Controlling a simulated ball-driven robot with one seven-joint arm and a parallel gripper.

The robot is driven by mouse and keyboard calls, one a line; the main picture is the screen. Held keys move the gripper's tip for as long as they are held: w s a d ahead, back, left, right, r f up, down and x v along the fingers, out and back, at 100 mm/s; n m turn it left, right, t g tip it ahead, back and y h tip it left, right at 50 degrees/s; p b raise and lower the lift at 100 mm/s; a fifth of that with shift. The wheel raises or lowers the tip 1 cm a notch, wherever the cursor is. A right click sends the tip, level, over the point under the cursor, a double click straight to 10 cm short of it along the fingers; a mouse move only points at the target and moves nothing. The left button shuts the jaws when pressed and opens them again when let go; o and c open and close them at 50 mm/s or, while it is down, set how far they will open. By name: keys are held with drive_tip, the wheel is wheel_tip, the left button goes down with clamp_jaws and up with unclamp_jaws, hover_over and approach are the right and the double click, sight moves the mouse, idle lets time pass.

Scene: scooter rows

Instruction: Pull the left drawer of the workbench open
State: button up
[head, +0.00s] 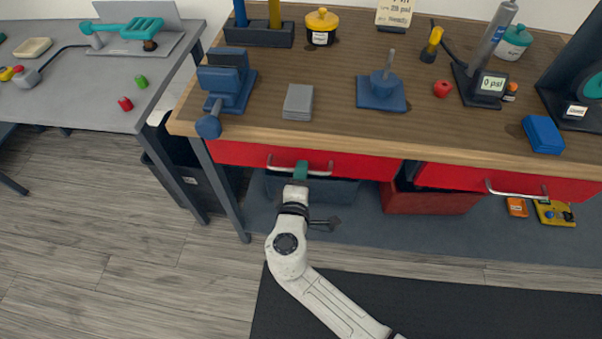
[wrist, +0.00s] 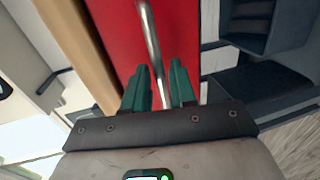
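The left drawer (head: 365,165) of the workbench has a red front under the wooden top and looks flush, like the drawer on its right. Its metal bar handle (head: 320,172) runs across the front. My gripper (head: 300,172) is at this handle, coming from below and in front. In the wrist view, the handle (wrist: 150,40) passes between the two green fingers of my gripper (wrist: 160,88), against the red drawer front (wrist: 115,30). The fingers stand apart, with gaps seen beside the bar. Whether either finger touches the bar is not clear.
The right drawer (head: 450,178) is beside it. A dark bin (head: 340,192) and a red bin (head: 430,202) stand under the bench. A blue vise (head: 225,85) is above the drawer on the bench top. The floor in front, with a dark mat (head: 440,300), is clear.

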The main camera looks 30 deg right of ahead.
clamp_jaws()
idle(0.4)
